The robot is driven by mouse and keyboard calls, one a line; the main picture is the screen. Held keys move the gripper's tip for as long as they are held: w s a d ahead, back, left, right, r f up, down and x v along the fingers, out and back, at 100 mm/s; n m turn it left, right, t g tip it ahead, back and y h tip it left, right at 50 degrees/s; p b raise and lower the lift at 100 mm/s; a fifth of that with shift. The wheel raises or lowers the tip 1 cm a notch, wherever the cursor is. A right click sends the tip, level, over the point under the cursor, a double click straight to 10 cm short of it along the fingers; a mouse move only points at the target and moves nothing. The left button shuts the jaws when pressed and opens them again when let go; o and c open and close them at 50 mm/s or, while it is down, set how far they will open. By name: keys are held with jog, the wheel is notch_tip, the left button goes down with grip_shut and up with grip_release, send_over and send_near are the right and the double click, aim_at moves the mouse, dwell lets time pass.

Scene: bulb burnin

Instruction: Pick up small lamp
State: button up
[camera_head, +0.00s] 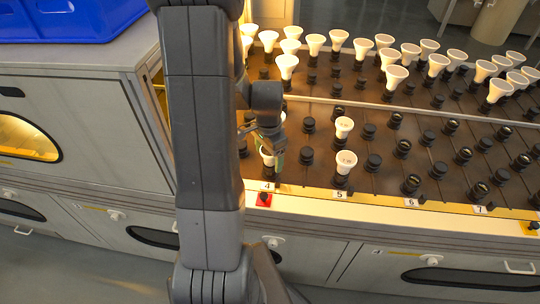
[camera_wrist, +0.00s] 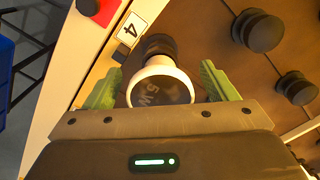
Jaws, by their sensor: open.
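A small white lamp (camera_wrist: 160,86) with a dark face and partly readable "5 W" marking stands in a black socket by the label 4. In the head view this lamp (camera_head: 267,156) is partly hidden by my gripper (camera_head: 273,141). In the wrist view my gripper (camera_wrist: 161,72) is open, with one green finger on each side of the lamp. I see gaps between the fingers and the lamp, so it does not look clamped. Two more small lamps stand near label 5, one nearer (camera_head: 346,160) and one farther (camera_head: 344,126).
Several larger white lamps (camera_head: 394,75) stand in rows at the back of the dark socket board (camera_head: 325,165). Empty black sockets (camera_wrist: 258,31) surround the lamp. A red button box (camera_head: 264,199) sits at the front edge. A blue crate (camera_head: 75,18) is at the upper left.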

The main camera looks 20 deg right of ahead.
jog(key=c, duration=1.1)
